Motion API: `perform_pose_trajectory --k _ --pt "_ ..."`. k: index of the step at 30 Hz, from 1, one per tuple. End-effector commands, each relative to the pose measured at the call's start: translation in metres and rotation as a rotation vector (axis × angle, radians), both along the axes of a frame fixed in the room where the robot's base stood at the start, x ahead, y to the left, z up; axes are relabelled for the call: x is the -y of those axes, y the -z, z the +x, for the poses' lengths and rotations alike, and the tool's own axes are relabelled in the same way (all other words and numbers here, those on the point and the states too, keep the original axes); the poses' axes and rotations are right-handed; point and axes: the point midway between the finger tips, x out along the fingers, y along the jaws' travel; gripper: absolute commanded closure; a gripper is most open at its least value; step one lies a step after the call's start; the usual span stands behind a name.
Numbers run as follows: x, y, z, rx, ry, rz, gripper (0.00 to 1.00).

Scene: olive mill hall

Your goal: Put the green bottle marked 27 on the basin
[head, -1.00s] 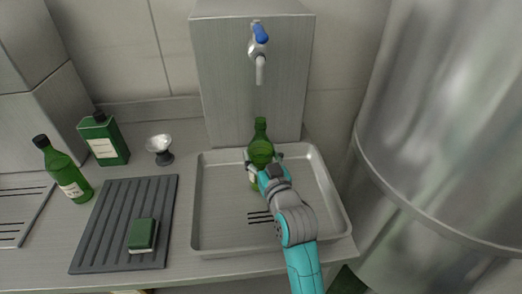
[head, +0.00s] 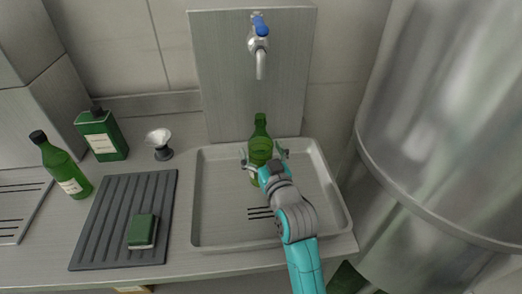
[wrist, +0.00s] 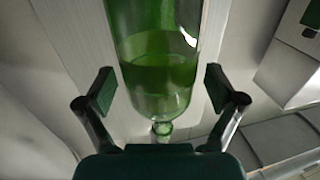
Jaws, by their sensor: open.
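A green glass bottle (head: 260,146) without a cap stands upright in the basin (head: 213,226), towards its back. No number 27 can be read on it from here. My gripper (head: 263,155) is at the bottle with its fingers spread on both sides. In the wrist view the bottle (wrist: 158,62) is between the two open fingers (wrist: 160,90), with a gap on each side. It holds some liquid.
A capped green bottle (head: 66,172), a square green bottle (head: 102,135) and a small metal funnel-like cup (head: 160,141) stand on the left counter. A green sponge (head: 142,231) lies on a dark ribbed mat (head: 112,213). A blue-handled tap (head: 260,40) hangs above the basin. A large steel tank (head: 440,130) stands at right.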

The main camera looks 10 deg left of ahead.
Motion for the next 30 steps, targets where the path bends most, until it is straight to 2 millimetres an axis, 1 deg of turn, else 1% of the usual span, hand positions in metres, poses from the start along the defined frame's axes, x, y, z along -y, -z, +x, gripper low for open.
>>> perform_pose_trajectory --k 2,9,15,19,30 --pt "0.005 0.003 -0.009 -0.004 0.0 -0.002 0.07" --pt "0.022 0.002 -0.042 -0.003 0.0 -0.001 0.07" --pt "0.032 0.002 -0.06 -0.003 0.001 -0.001 0.07" --pt "0.034 0.002 -0.065 -0.003 0.001 -0.001 0.07" --pt "0.034 0.002 -0.065 -0.003 0.0 -0.001 0.07"
